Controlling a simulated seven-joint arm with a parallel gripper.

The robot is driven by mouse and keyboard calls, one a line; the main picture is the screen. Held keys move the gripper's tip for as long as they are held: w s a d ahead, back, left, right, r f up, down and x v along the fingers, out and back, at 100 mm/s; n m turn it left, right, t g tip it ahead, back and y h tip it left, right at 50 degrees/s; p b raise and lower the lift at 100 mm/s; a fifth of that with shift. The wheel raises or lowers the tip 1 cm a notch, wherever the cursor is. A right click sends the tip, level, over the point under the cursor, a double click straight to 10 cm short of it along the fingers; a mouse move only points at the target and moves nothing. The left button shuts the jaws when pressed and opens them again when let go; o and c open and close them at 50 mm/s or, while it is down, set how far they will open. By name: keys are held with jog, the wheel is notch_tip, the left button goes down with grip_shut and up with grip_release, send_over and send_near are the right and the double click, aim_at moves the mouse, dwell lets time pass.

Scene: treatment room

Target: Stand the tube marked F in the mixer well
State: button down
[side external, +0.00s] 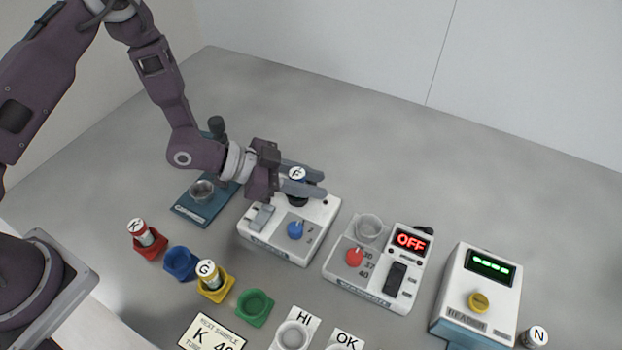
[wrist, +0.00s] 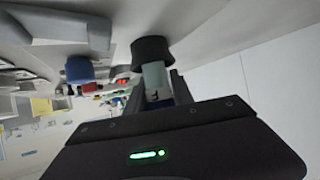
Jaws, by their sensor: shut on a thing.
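The tube marked F (side external: 297,173) has a white lettered cap and a blue band. My gripper (side external: 303,182) is shut on it, and it stands about upright over the mixer (side external: 275,252), a white box with a blue knob. The black mixer well (side external: 297,200) is just below, partly hidden by my fingers. In the wrist view the pale tube body (wrist: 155,77) lies between my fingers, and its far end meets the black well (wrist: 152,51). It looks at or inside the well's mouth; how deep I cannot tell.
A blue stand (side external: 190,211) is left of the mixer, and a white heater reading OFF (side external: 375,288) is to its right. The reader (side external: 487,283) is further right. Tubes K (side external: 146,234) and G (side external: 210,275) stand in coloured holders in front. The table behind is clear.

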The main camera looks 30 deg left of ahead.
jog(key=shift+f, duration=0.3)
jog(key=c, duration=1.4)
grip_release()
jog(key=shift+a, duration=0.1)
jog(key=shift+v, duration=5.45)
jog(key=shift+s, duration=0.1)
